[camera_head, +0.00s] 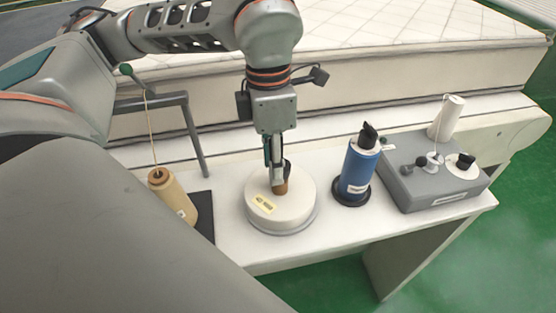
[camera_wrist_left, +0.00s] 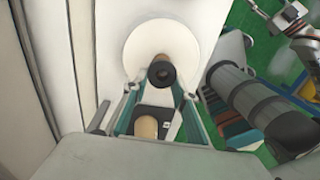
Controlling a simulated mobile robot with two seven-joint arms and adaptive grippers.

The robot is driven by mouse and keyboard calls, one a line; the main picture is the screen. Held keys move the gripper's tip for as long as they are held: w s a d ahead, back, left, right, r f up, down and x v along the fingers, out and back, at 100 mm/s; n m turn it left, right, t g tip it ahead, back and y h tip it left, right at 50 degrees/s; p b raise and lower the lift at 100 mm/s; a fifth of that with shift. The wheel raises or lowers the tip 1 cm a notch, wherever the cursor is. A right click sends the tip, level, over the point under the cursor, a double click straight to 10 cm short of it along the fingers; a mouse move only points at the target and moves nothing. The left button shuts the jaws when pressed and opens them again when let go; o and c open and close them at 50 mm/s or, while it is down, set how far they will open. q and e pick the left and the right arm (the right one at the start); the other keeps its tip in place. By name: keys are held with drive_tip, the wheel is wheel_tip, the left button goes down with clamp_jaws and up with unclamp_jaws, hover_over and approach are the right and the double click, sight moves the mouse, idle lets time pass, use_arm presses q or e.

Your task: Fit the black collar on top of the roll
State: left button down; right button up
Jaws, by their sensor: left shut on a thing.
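The white roll (camera_head: 268,212) lies flat on the table, with a yellow label on its top and a short brown core (camera_head: 280,188) standing at its middle. My left gripper (camera_head: 278,176) points straight down over the core. In the left wrist view the black collar (camera_wrist_left: 162,72), a dark ring, is between the left fingertips, in front of the roll (camera_wrist_left: 160,38). The head view shows only a dark edge of it beside the fingers. I cannot tell whether the collar touches the core.
A blue roll (camera_head: 358,172) with a black top stands just right of the white roll. A grey box (camera_head: 425,190) with a white spool (camera_head: 450,115) is farther right. A pale mattress (camera_head: 390,70) lies behind.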

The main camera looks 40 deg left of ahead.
use_arm(q)
drive_tip(key=shift+w+a+r, duration=0.15)
drive_tip(key=shift+w+a, duration=0.15)
drive_tip(key=shift+a, duration=0.1)
drive_tip(key=c, duration=1.6)
unclamp_jaws()
drive_tip(key=shift+o, duration=0.2)
wheel_tip(320, 180, up, 8)
drive_tip(key=shift+w, duration=0.1)
